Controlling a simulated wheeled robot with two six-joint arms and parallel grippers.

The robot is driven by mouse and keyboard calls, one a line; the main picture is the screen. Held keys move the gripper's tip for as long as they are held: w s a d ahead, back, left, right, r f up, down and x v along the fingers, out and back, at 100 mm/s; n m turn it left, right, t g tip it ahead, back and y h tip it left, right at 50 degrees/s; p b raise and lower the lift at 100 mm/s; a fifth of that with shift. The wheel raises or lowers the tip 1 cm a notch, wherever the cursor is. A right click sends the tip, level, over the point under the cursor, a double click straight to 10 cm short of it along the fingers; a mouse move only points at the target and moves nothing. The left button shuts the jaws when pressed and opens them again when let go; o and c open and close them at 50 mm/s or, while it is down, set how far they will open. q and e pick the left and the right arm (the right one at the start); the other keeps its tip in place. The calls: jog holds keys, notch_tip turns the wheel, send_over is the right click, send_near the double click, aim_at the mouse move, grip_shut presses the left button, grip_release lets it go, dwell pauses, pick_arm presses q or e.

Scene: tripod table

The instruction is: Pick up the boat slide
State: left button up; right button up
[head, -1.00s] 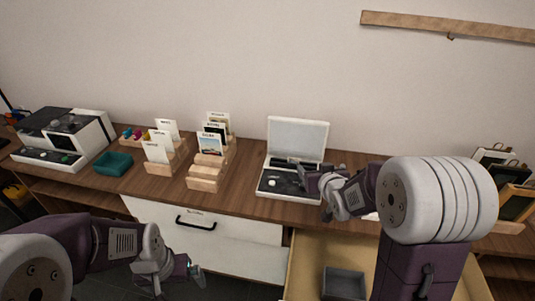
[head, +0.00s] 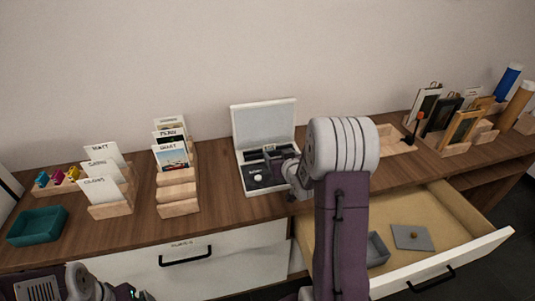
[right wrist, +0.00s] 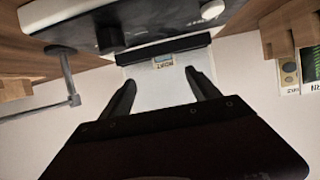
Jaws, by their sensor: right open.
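My right gripper (head: 284,153) is over the open white case (head: 244,180) on the desk, partly hidden by my wrist. In the right wrist view the gripper (right wrist: 160,78) is open, its two dark fingers apart. Between and beyond them is a small pale labelled piece (right wrist: 163,60) at the edge of a dark bar. It may be a slide, but its label is too small to read, so I cannot tell whether it is the boat slide. The fingers appear apart from it. My left gripper (head: 124,291) is at the bottom left, mostly cut off.
Picture cards stand in wooden racks (head: 178,209) left of the case. A teal tray (head: 38,226) is at far left. Framed pictures (head: 462,128) stand at right. An open drawer (head: 472,246) below the desk holds a grey box and a flat grey piece (head: 411,237).

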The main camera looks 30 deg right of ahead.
aim_at(269, 146)
jog(key=w, duration=0.1)
jog(key=w+f, duration=0.1)
jog(key=w, duration=0.1)
jog(key=shift+w+a, duration=0.1)
jog(key=shift+w+d+f, duration=0.2)
jog(key=shift+w+d, duration=0.1)
jog(key=shift+w, duration=0.05)
jog(key=x, duration=0.5)
jog(key=shift+w+a+r, duration=0.15)
jog(key=shift+w+r, duration=0.05)
jog(key=shift+w, duration=0.05)
jog(key=shift+s+r, duration=0.1)
jog(key=c, duration=1.4)
